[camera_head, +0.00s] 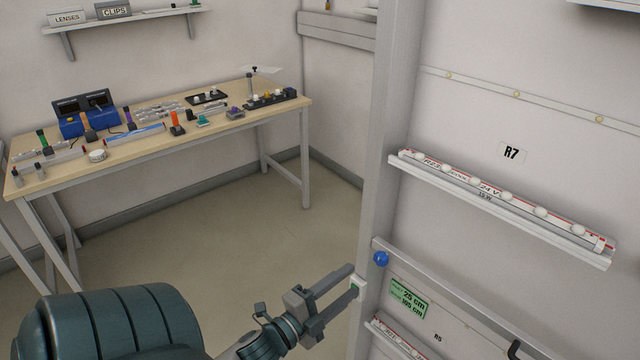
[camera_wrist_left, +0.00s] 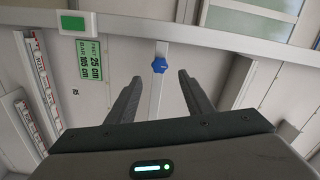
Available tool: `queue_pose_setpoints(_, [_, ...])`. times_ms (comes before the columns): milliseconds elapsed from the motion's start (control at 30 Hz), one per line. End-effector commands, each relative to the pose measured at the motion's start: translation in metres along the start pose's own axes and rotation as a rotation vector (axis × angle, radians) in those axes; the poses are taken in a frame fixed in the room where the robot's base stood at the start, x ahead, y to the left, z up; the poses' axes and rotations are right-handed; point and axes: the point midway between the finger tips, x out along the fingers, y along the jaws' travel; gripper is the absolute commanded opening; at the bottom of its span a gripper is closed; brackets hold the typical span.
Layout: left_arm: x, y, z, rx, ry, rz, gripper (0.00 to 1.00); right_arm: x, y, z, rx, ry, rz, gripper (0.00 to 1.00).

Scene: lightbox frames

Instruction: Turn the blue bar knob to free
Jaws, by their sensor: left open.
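The blue bar knob (camera_head: 381,258) sits on the light rail at the left edge of the wall frame in the head view. In the left wrist view the blue knob (camera_wrist_left: 159,65) shows a faceted face, at the top of a pale vertical bar (camera_wrist_left: 158,95). My left gripper (camera_head: 343,286) is open and empty, just left of and below the knob in the head view. In the left wrist view the open jaws (camera_wrist_left: 160,77) lie on either side of the knob's line, with the knob beyond the fingertips. My right gripper is not in view.
A green label (camera_head: 409,297) reads 25 cm and 105 cm. A shelf labelled R7 (camera_head: 500,208) juts out above. A workbench (camera_head: 225,135) with tools stands at the back left; floor before it is clear.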

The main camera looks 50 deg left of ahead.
Motion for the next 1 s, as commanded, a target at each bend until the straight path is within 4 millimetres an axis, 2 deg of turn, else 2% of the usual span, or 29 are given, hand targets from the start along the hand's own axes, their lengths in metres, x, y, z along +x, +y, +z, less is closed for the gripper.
queue_pose_setpoints(200, [-0.037, 0.003, 0.001, -0.001, -0.002, 0.001, 0.47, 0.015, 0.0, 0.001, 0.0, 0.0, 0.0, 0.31])
queue_pose_setpoints(433, [-0.064, 0.001, 0.001, -0.001, -0.002, 0.0, 0.47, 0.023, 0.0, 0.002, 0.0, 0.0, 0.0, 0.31])
queue_pose_setpoints(633, [-0.073, -0.001, 0.0, -0.001, 0.0, -0.001, 0.47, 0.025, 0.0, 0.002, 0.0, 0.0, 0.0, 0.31])
queue_pose_setpoints(1000, [-0.074, -0.001, 0.0, -0.001, 0.0, -0.002, 0.47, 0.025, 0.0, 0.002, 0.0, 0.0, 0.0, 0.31])
